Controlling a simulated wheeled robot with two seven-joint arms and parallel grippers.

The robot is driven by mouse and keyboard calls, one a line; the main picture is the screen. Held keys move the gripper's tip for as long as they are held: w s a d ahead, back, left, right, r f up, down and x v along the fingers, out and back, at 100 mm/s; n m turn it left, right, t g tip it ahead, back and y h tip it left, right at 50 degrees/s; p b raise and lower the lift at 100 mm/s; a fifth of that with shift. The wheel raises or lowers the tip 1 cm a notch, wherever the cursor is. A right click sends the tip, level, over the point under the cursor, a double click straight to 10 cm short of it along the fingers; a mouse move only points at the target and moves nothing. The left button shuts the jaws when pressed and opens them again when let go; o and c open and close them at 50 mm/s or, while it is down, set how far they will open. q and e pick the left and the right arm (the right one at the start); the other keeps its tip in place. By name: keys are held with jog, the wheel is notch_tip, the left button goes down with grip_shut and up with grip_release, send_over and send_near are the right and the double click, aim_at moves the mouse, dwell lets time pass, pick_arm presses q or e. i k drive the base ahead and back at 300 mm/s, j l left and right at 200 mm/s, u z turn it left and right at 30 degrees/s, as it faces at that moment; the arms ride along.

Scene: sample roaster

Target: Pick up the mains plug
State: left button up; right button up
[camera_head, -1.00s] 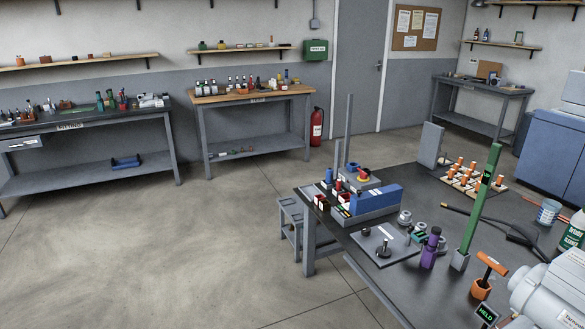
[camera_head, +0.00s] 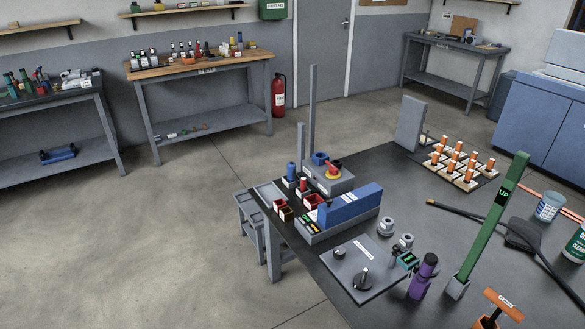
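I cannot pick out a mains plug for certain. A thick black cable (camera_head: 468,213) lies across the dark table at the right, with its left end near the middle of the tabletop. A dark, flat-looking piece (camera_head: 522,236) lies beside or under this cable; I cannot tell what it is. The cable runs out of the picture at the lower right. Neither of my grippers is in view.
On the table (camera_head: 384,165) stand a blue-and-grey unit (camera_head: 348,207), a grey box with a red knob (camera_head: 328,177), a grey plate (camera_head: 365,268), a purple bottle (camera_head: 423,277), a green post (camera_head: 492,220) and a tray of orange-topped pieces (camera_head: 458,166). Open floor lies left.

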aim_at(291, 178)
jog(key=i+z, duration=0.15)
jog(key=z, duration=0.2)
jog(key=i+j+z, duration=0.1)
jog(key=z, duration=0.25)
jog(key=i+j+z, duration=0.35)
jog(key=j, duration=0.25)
jog(key=i+j+z, duration=0.15)
jog(key=j, duration=0.15)
jog(key=i+j, duration=0.15)
jog(key=j, duration=0.2)
jog(key=i+j, duration=0.15)
jog(key=j, duration=0.15)
jog(key=i+j, duration=0.2)
jog(key=j, duration=0.15)
jog(key=i+j+z, duration=0.1)
jog(key=j, duration=0.2)
jog(key=i+j, duration=0.2)
jog(key=j, duration=0.15)
jog(key=i+j, duration=0.15)
jog(key=j, duration=0.2)
